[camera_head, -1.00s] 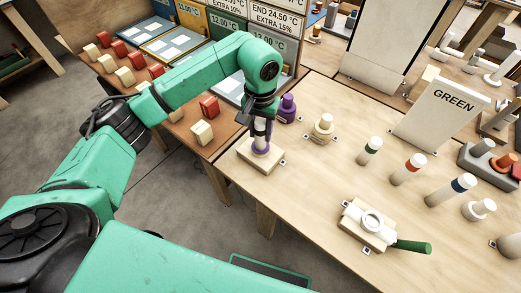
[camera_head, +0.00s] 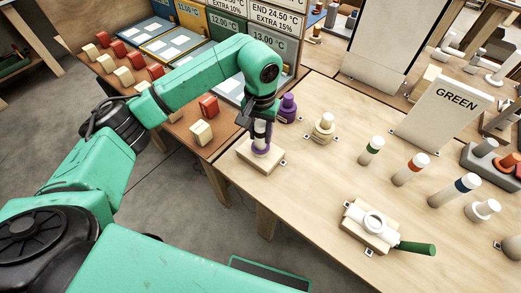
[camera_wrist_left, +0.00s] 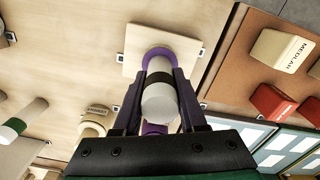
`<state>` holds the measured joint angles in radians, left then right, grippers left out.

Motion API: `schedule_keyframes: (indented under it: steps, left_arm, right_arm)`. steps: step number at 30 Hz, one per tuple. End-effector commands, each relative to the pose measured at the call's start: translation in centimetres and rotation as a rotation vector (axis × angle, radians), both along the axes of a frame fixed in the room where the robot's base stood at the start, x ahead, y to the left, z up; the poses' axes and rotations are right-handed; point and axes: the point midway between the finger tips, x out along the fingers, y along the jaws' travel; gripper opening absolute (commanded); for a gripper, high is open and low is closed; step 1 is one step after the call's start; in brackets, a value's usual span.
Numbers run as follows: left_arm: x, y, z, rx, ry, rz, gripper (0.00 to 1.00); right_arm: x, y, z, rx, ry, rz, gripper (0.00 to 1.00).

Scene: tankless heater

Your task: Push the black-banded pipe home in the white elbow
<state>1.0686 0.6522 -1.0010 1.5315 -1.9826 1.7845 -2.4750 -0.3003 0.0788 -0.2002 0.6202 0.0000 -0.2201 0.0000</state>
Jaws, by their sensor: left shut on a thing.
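My left gripper (camera_head: 261,136) is shut on an upright white pipe (camera_head: 262,143). The pipe's lower end is at a purple ring (camera_head: 260,153) on a pale wooden block (camera_head: 246,157). In the left wrist view the two fingers hold the sides of the white pipe (camera_wrist_left: 160,100), above the purple ring (camera_wrist_left: 159,53). I cannot tell which fitting is the white elbow; a short white fitting (camera_head: 482,210) stands beside that pipe. My right gripper is not in view.
Green-banded (camera_head: 370,150) and red-banded (camera_head: 410,169) pipes stand nearby. Purple (camera_head: 287,108) and cream (camera_head: 323,127) fittings stand behind my gripper. A GREEN sign (camera_head: 438,115) stands behind the pipes.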

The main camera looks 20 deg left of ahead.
Motion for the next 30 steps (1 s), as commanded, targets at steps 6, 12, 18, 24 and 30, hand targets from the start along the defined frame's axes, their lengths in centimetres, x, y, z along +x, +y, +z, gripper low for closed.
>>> schedule_keyframes:
  steps: [6, 12, 18, 24, 30]
  left_arm:
    - [0.01, 0.01, -0.31, 0.000, 0.000, 0.000, 0.00]
    - [-0.01, 0.01, -0.34, 0.000, 0.000, 0.000, 0.00]
    - [-0.01, 0.00, -0.35, 0.000, 0.001, 0.000, 0.76]
    - [-0.02, -0.01, -0.35, 0.000, 0.001, 0.000, 0.76]
    - [0.01, -0.01, -0.22, 0.000, 0.000, 0.000, 0.76]
  right_arm:
    - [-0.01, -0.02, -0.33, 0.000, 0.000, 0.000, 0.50]
    - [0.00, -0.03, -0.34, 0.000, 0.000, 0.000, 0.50]
    - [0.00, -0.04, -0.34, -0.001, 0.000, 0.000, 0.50]
    - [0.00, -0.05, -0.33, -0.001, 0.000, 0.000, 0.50]
    - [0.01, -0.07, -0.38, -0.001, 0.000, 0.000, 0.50]
